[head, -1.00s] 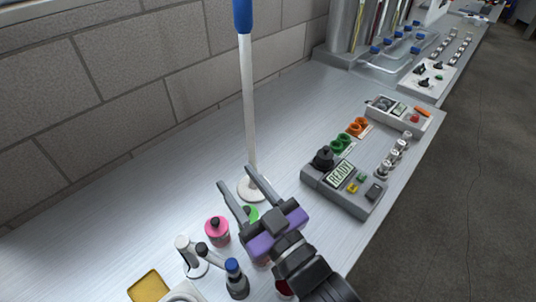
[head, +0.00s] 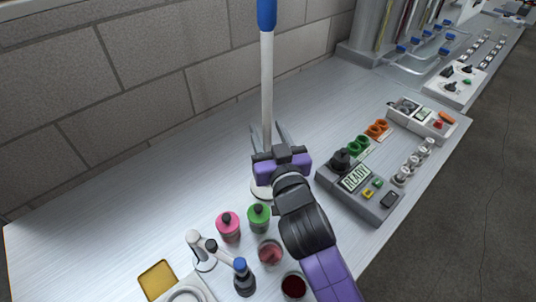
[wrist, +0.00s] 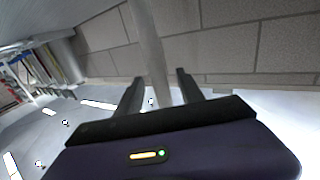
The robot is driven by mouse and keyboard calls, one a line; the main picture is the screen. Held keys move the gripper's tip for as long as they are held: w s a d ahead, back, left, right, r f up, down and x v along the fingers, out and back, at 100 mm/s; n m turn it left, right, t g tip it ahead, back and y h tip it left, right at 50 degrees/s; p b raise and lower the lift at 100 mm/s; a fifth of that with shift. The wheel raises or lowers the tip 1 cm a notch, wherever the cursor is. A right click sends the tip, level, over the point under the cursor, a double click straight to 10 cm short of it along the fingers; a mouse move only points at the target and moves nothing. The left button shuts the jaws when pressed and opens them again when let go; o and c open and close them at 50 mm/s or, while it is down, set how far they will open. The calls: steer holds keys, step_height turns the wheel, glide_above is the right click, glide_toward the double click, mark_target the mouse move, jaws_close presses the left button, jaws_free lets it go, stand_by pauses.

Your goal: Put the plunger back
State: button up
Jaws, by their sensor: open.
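The plunger appears to be the tall white rod (head: 267,85) with a blue handle (head: 267,14) at its top. It stands upright on the bench, with a round white disc (head: 262,193) at its foot, partly hidden by my gripper. My gripper (head: 267,127) is open at the lower part of the rod. I see no clear contact.
A pink-bodied bottle (head: 228,228), a green one (head: 259,217), red-filled cups (head: 271,252) and a blue-capped item (head: 243,280) stand in front. A grey READY box (head: 357,190) is at right. A block wall (head: 150,90) stands behind. Bench left is clear.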

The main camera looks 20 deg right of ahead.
mark_target(264, 123)
steer(key=w, duration=0.3)
steer(key=shift+w+d, duration=0.2)
steer(key=shift+d, duration=0.05)
jaws_close()
stand_by(1.2)
